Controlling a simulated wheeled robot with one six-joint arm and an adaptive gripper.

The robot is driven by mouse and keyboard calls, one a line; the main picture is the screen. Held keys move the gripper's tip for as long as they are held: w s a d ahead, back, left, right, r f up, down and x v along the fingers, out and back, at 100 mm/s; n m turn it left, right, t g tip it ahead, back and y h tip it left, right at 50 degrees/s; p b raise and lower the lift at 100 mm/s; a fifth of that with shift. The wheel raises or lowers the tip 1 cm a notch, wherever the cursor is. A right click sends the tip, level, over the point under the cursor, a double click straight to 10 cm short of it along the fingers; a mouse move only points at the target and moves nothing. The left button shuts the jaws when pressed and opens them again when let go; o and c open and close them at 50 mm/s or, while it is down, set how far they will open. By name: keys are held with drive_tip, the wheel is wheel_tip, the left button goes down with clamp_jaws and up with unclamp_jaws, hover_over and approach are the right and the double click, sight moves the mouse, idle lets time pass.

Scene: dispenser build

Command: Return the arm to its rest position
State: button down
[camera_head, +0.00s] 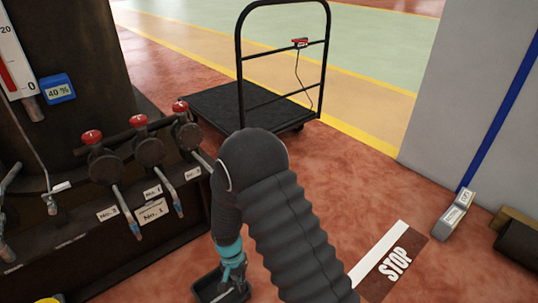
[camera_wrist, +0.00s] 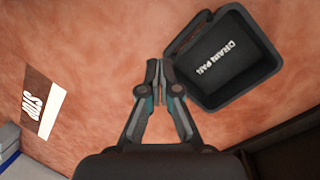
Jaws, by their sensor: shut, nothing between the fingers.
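My arm reaches up from the bottom of the head view, bends at a dark rounded joint, and hangs down to a teal wrist. My gripper (camera_wrist: 160,68) points down with its fingers together and nothing between them. A black drain pan (camera_wrist: 240,82), labelled "DRAIN PAN", lies on the red floor right of the fingertips in the wrist view. The pan also shows at the bottom of the head view (camera_head: 212,290), partly hidden by my wrist and gripper. The gripper looks apart from the pan.
A dispenser bench (camera_head: 100,225) with red-knobbed valves stands close left of my arm. A black cart (camera_head: 235,100) stands behind. A STOP marking (camera_head: 395,262) is on open floor.

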drive_tip(key=s+d+r+t+p, duration=0.2)
drive_tip(key=s+d+r, duration=0.2)
drive_tip(key=d+r, duration=0.4)
drive_tip(key=s+d+r+n+t+y+p, duration=0.1)
drive_tip(key=s+d+r, duration=0.4)
drive_tip(key=r, duration=1.8)
drive_tip(key=s+d+r+t+p, duration=0.3)
drive_tip(key=d+r, duration=0.8)
drive_tip(key=r, duration=0.5)
drive_tip(key=shift+s+d+n+t, duration=0.3)
drive_tip(key=shift+s+d+t, duration=0.05)
drive_tip(key=shift+s+t, duration=0.55)
drive_tip(key=shift+r, duration=0.1)
